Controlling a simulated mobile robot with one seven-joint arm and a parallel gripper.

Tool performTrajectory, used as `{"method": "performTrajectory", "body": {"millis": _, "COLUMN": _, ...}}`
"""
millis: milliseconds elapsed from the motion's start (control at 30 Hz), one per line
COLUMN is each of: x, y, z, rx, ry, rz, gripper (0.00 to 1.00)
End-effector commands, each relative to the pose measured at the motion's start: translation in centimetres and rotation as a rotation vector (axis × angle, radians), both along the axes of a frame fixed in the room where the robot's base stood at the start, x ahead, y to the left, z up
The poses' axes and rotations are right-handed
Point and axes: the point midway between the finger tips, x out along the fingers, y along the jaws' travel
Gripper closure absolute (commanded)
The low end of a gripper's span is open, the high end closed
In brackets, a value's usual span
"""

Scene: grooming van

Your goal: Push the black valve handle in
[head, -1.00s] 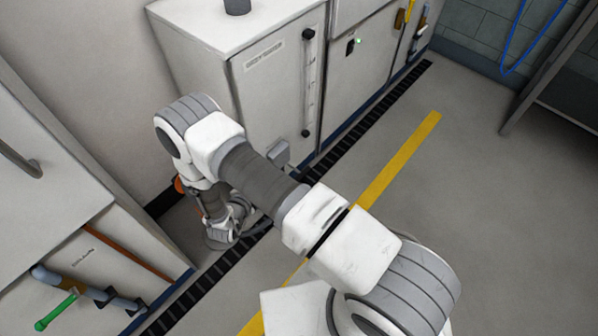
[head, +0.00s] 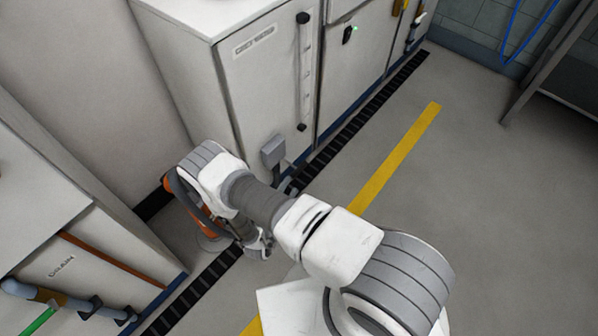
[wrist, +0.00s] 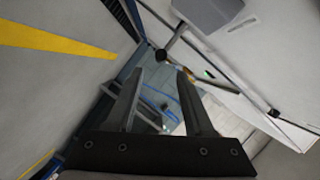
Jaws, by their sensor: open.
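In the wrist view, a small dark knob (wrist: 160,55) at the end of a thin rod shows just beyond the fingertips, near a grey box (wrist: 209,12). It may be the black valve handle, but it is too small to be sure. My gripper (wrist: 160,78) is open with nothing between its fingers, and no contact with the knob shows. In the head view, the grey box (head: 273,151) sits low on the white cabinet's front. The area below it is dark and partly covered by my arm, and my fingertips are hidden.
The white cabinet (head: 268,85) carries a vertical gauge tube (head: 305,75) with black end fittings. A black floor grate (head: 350,128) runs along its base. At lower left, a cabinet carries pipes and a green handle (head: 40,320).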

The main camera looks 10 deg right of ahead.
Motion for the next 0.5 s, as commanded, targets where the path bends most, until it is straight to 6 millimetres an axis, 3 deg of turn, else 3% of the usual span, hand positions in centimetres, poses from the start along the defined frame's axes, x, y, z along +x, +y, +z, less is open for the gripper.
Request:
{"method": "performTrajectory", "body": {"millis": 300, "x": 5.3, "y": -3.7, "z": -1.6, "rx": -0.001, "ry": -0.001, "rz": -0.001, "gripper": 0.47}}
{"method": "performTrajectory", "body": {"millis": 500, "x": 7.0, "y": -4.9, "z": -1.9, "rx": -0.001, "ry": -0.001, "rz": 0.000, "gripper": 0.47}}
